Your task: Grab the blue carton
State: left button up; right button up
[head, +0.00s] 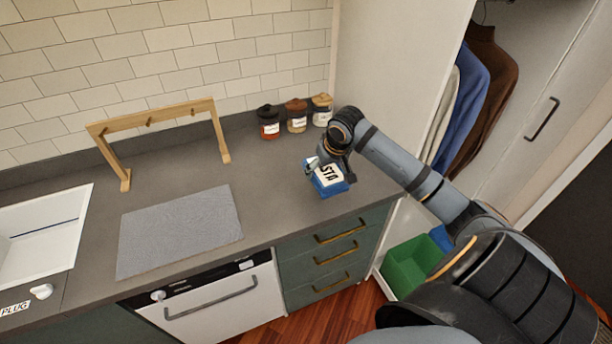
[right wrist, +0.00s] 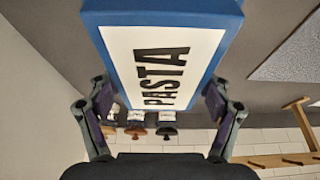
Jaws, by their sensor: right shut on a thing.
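The blue carton (head: 328,182) has a white label with PASTA in dark letters and is at the right end of the grey counter in the head view. Whether it rests on the counter or is just above it, I cannot tell. My right gripper (head: 316,166) is at its back end, partly hidden by my wrist. In the right wrist view the carton (right wrist: 165,60) fills the top middle, and the fingers of my right gripper (right wrist: 160,105) are on its two sides, shut on it. My left gripper is not in view.
Several lidded jars, one of them dark red (head: 268,124), stand by the tiled wall. A wooden rack (head: 150,117) and a grey mat (head: 180,230) are left of the carton, with a white sink (head: 40,238) farther left. A tall white panel (head: 395,70) rises at the right.

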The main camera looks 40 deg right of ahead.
aim_at(334, 169)
jog(key=shift+s+d+r+p, duration=0.25)
jog(key=shift+s+d+r, duration=0.1)
jog(key=shift+s, duration=0.15)
jog(key=shift+s+d+r+p, duration=0.2)
jog(key=shift+s+d+r, duration=0.1)
jog(key=shift+s, duration=0.2)
jog(key=shift+s+d+r, duration=0.1)
jog(key=shift+s+d, duration=0.05)
jog(key=shift+s, duration=0.05)
jog(key=shift+s+r+p, duration=0.1)
jog(key=shift+s+p, duration=0.3)
jog(key=shift+p, duration=0.25)
